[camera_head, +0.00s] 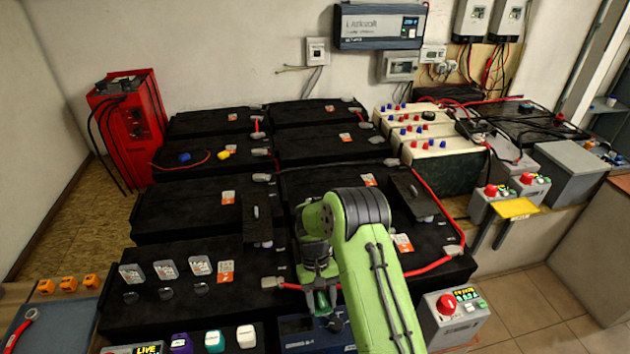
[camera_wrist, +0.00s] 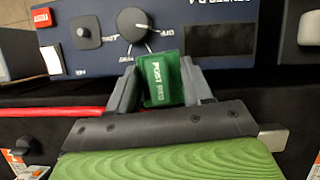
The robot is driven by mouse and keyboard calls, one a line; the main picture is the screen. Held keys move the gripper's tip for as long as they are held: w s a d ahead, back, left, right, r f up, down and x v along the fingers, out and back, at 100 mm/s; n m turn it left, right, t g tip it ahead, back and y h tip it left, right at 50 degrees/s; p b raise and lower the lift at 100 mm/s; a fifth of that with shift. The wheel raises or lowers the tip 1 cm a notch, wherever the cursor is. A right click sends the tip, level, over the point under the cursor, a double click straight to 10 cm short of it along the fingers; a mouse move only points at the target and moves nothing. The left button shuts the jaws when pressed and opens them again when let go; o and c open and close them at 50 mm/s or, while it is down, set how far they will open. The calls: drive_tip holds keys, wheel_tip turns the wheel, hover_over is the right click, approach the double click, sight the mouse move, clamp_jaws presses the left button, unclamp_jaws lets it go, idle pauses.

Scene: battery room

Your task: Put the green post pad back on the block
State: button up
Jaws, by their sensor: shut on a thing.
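A green pad with the word POST on it (camera_wrist: 162,80) is between the two grey fingers of my gripper (camera_wrist: 161,88) in the wrist view. My gripper is shut on it. In the head view my gripper (camera_head: 322,300) is at the lower middle, and a bit of green shows at its tip. A purple pad (camera_head: 181,343), a teal-green pad (camera_head: 214,341) and a white pad (camera_head: 246,337) stand in a row at the lower left of my gripper. What they stand on is dark and partly cut off by the picture's lower edge.
A dark blue instrument with a knob (camera_wrist: 136,24) lies just beyond the held pad; it also shows in the head view (camera_head: 300,336). Large black batteries (camera_head: 170,265) fill the middle, with a red cable (camera_head: 440,264). A grey box with a red button (camera_head: 455,320) stands right.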

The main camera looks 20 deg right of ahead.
sight(321, 296)
wheel_tip(321, 296, up, 8)
drive_tip(key=p, duration=0.7)
drive_tip(key=shift+r, duration=0.25)
drive_tip(key=shift+w+f, duration=0.2)
drive_tip(key=shift+f, duration=0.3)
drive_tip(key=shift+s, duration=0.1)
